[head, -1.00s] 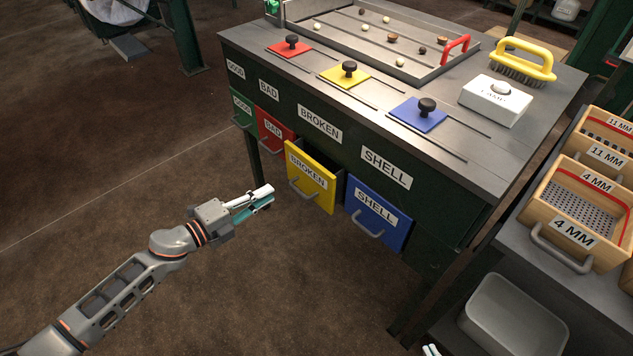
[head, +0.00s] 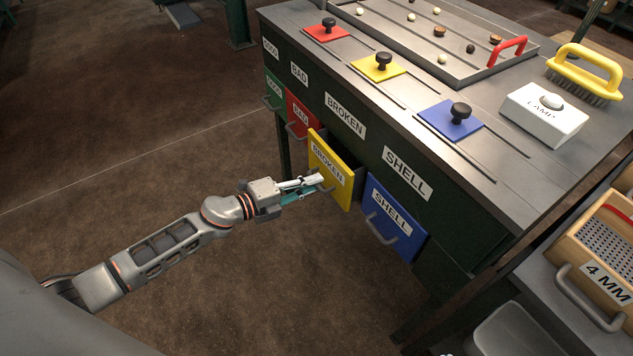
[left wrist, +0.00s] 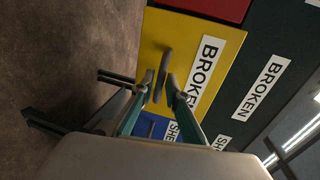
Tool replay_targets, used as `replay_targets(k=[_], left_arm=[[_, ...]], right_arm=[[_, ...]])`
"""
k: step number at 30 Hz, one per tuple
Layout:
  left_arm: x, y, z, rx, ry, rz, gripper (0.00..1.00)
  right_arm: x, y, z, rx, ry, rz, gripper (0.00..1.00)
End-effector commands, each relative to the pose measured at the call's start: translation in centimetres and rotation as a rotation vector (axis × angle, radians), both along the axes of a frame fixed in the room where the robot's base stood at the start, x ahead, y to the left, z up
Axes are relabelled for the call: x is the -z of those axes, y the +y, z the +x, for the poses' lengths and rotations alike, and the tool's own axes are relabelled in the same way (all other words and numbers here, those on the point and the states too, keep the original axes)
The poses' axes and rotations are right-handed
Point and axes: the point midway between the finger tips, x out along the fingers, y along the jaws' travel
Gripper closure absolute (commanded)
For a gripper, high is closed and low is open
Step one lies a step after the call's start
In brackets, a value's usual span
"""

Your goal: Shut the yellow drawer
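The yellow drawer (head: 331,170), labelled BROKEN, stands pulled out from the dark green cabinet, and its dark side shows behind the front. Its grey handle faces my left gripper (head: 318,184). The gripper's fingers are a little apart, right at the handle. In the left wrist view the yellow front (left wrist: 190,60) fills the middle, and the handle (left wrist: 163,75) appears between the two fingertips (left wrist: 160,83). I cannot tell whether they touch it. Of my right gripper only a tiny pale tip may show at the bottom edge of the head view.
The worktop carries a lamp box (head: 543,114) and a yellow brush (head: 585,72). A wooden 4 MM sieve box (head: 601,255) stands at right.

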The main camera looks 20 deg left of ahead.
Motion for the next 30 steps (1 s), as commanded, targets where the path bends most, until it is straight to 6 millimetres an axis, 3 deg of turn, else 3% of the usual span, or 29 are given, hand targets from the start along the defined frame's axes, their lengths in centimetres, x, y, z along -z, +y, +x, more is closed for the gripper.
replay_targets(k=[13,15,21,30], left_arm=[[0.3,-0.8,1.0,0.000,0.001,-0.001,0.86],[0.3,-0.8,1.0,0.000,0.000,0.000,1.00],[0.2,-0.9,1.1,0.000,0.000,0.000,1.00],[0.2,-3.2,4.2,-0.001,-0.002,0.000,1.00]], right_arm=[[0.1,0.0,0.2,-0.001,-0.002,-0.001,1.00],[0.0,0.0,0.2,-0.002,-0.002,0.000,1.00],[0.0,0.0,0.2,-0.002,-0.003,-0.001,1.00],[-0.3,0.0,0.4,-0.003,-0.010,-0.002,1.00]])
